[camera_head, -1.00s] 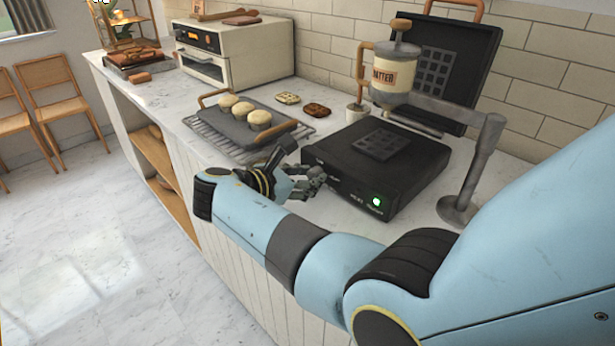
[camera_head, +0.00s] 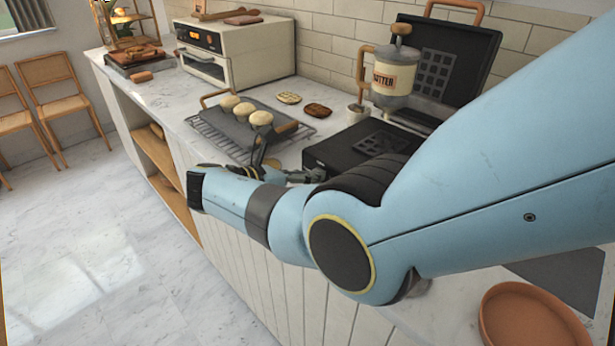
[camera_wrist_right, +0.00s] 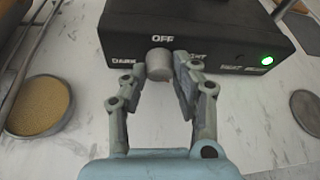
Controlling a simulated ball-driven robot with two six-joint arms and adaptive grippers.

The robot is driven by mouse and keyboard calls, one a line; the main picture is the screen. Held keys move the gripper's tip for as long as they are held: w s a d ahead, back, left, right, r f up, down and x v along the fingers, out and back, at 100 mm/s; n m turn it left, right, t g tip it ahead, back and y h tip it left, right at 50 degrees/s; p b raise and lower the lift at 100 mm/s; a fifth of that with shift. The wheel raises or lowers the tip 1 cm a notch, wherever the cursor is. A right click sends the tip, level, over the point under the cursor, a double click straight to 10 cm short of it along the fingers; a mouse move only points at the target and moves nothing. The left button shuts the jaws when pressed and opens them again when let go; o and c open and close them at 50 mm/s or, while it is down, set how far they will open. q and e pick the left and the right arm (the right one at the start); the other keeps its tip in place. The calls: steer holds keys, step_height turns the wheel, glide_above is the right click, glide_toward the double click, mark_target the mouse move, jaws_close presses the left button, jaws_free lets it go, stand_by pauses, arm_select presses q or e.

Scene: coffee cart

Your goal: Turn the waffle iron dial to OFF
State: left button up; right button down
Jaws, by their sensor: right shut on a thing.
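The waffle iron (camera_head: 330,154) is a black box on the counter with its lid (camera_head: 455,50) standing open at the back. In the wrist view its front panel (camera_wrist_right: 215,62) shows a grey round dial (camera_wrist_right: 158,65) below the word OFF, with DARK to the left and a partly covered word to the right. A green lamp (camera_wrist_right: 267,58) glows at the panel's right. My right gripper (camera_wrist_right: 160,70) is shut on the dial, one finger each side. No pointer mark shows on the dial. In the head view my right gripper (camera_head: 300,177) is partly hidden by my arm. My left gripper is not in view.
An oven (camera_head: 235,50) is at the back left. A brown round dish (camera_head: 535,318) lies at lower right. My arm covers much of the counter.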

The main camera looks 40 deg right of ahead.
steer(key=shift+n+g+b, duration=0.3)
steer(key=shift+n+g, duration=0.2)
steer(key=shift+n, duration=0.2)
steer(key=c, duration=1)
jaws_free()
steer(key=shift+c, duration=0.2)
steer(key=shift+a, duration=0.1)
steer(key=v, duration=1.2)
steer(key=shift+w+f, duration=0.1)
